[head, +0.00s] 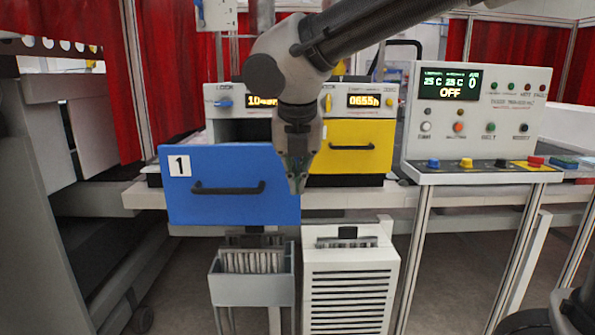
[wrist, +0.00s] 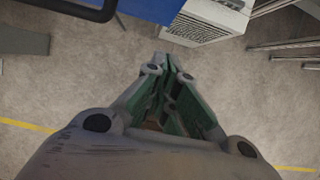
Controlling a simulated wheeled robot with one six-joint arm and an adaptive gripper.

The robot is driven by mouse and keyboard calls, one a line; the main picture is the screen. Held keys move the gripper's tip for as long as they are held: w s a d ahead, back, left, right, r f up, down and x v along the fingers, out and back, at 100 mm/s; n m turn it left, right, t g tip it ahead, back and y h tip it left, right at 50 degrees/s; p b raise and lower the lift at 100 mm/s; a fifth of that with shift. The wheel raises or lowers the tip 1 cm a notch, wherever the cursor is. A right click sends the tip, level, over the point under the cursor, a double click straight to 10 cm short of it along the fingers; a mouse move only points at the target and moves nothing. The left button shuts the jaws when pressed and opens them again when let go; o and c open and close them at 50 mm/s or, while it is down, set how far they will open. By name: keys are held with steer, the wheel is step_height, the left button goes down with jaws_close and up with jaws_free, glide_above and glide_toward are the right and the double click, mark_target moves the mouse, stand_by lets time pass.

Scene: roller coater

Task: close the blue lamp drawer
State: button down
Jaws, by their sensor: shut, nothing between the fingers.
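The blue lamp drawer (head: 215,205), marked with a "1", stands pulled out from its housing in the head view. Its black handle (head: 228,188) runs across the middle of the front. In the wrist view a strip of the blue drawer (wrist: 152,8) and the dark handle (wrist: 75,8) show at the top edge. My gripper (head: 297,188) is shut and empty, pointing down in front of the right end of the blue front. In the wrist view my gripper (wrist: 172,62) has its fingers together over the floor. I cannot tell whether it touches the drawer.
A yellow drawer (head: 350,148) sits to the right, flush in its housing. A control panel (head: 470,115) reading "OFF" stands further right. Below are a grey bin (head: 252,290) and a white vented box (head: 350,285). Bare floor (wrist: 70,90) lies under my gripper.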

steer(key=w+f, duration=0.5)
steer(key=w, duration=0.1)
steer(key=shift+w+f, duration=0.2)
steer(key=shift+f, duration=0.2)
steer(key=shift+d, duration=0.1)
